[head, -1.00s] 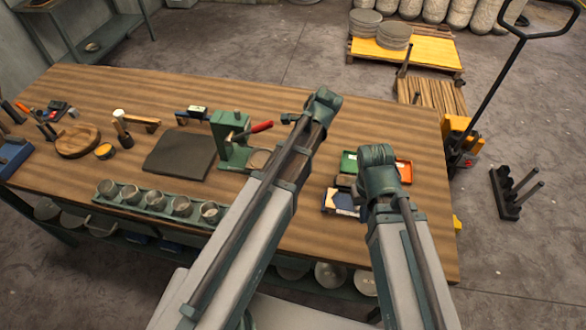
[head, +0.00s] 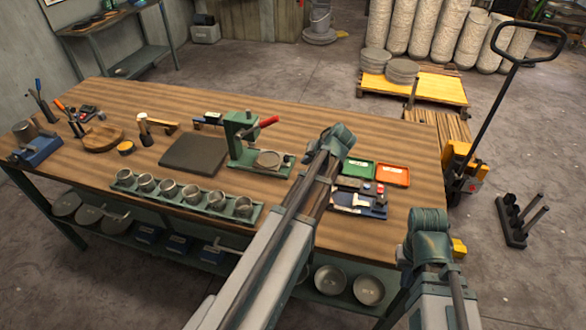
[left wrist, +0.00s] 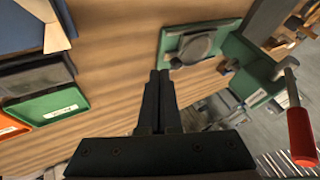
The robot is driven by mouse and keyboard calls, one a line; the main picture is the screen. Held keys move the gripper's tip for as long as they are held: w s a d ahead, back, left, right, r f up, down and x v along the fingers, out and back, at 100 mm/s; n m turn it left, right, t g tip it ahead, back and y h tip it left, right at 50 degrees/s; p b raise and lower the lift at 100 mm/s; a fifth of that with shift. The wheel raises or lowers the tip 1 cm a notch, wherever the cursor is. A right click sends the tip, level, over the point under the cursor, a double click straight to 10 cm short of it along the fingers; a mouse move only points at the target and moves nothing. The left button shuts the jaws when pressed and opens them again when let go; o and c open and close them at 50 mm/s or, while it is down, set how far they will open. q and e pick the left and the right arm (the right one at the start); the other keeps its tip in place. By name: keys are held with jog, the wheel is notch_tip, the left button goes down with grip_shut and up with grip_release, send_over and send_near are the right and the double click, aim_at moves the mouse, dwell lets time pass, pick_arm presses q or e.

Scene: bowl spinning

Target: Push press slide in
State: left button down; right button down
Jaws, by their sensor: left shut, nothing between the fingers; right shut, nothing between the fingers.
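The green press (head: 240,128) with its red handle (head: 268,121) stands on the bench left of my left arm. Its green slide (head: 282,170) extends to the right of the press body, with a round grey disc (head: 267,158) on it. In the left wrist view the slide (left wrist: 168,36) and disc (left wrist: 195,47) show above my left gripper (left wrist: 160,73), whose fingers are shut and empty. The red handle (left wrist: 300,135) is at that view's right edge. The head view does not show the left fingertips clearly. Only my right arm shows at the lower right; its gripper is not visible.
A green tray (head: 355,170) and an orange tray (head: 393,174) lie right of my left arm. A rack of several cups (head: 185,203) runs along the front edge. A dark mat (head: 194,153) lies left of the press.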

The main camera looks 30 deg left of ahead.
aim_at(265, 163)
pick_arm(q)
jog(key=b+x, duration=0.8)
jog(key=x, duration=0.2)
jog(key=shift+f, duration=0.35)
jog(key=shift+s+a+r, duration=0.15)
jog(key=shift+a, duration=0.4)
jog(key=shift+s+a+r, duration=0.15)
jog(key=shift+s+a, duration=0.05)
jog(key=shift+a, duration=0.4)
jog(key=shift+s+a, duration=0.15)
jog(key=shift+a, duration=0.6)
jog(key=a, duration=0.2)
jog(key=s+a, duration=0.1)
jog(key=a, duration=0.3)
jog(key=shift+s+a, duration=0.2)
jog(key=shift+s, duration=0.1)
jog(key=shift+a+r, duration=0.1)
